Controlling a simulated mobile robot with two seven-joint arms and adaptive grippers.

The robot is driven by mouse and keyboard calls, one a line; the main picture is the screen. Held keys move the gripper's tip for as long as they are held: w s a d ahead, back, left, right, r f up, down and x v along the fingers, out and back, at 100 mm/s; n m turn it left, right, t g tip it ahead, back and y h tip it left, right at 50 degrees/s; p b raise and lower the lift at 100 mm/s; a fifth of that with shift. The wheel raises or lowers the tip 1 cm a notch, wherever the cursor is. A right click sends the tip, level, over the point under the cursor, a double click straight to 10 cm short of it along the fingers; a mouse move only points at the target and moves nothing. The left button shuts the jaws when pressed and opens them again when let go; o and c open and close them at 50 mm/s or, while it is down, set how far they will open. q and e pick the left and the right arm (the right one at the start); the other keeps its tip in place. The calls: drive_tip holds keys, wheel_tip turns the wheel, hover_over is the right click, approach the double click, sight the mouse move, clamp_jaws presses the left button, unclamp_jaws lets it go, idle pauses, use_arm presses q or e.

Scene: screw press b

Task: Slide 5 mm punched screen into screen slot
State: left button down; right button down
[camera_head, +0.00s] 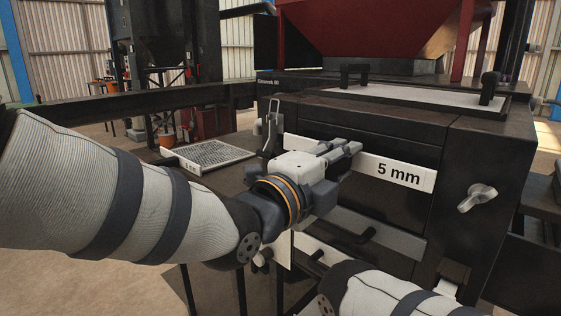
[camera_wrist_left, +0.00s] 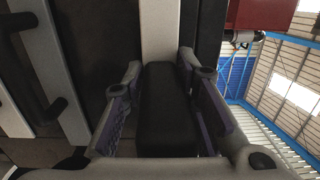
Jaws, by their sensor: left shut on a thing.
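The 5 mm punched screen shows its white front strip (camera_head: 405,174) with the "5 mm" label, lying across the dark front of the press at the slot's height. The strip looks close against the front; the rest of the screen is hidden, so I cannot tell how deep it sits. My left gripper (camera_head: 340,150) is at the left part of the strip, shut on the screen's handle. In the left wrist view the dark handle (camera_wrist_left: 166,108) is between the two fingers, with the pale strip (camera_wrist_left: 161,32) behind it. My right gripper is out of view; only its arm shows low down.
Another punched screen (camera_head: 209,153) with a white labelled edge lies flat at left. A latch (camera_head: 272,122) hangs left of the slot. A wing knob (camera_head: 477,198) is on the right of the press front.

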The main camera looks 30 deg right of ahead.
use_arm(q)
drive_tip(key=shift+x, duration=1.15)
drive_tip(key=c, duration=1.2)
unclamp_jaws()
drive_tip(key=shift+f, duration=0.1)
drive_tip(key=v, duration=1.2)
drive_tip(key=shift+s, duration=0.1)
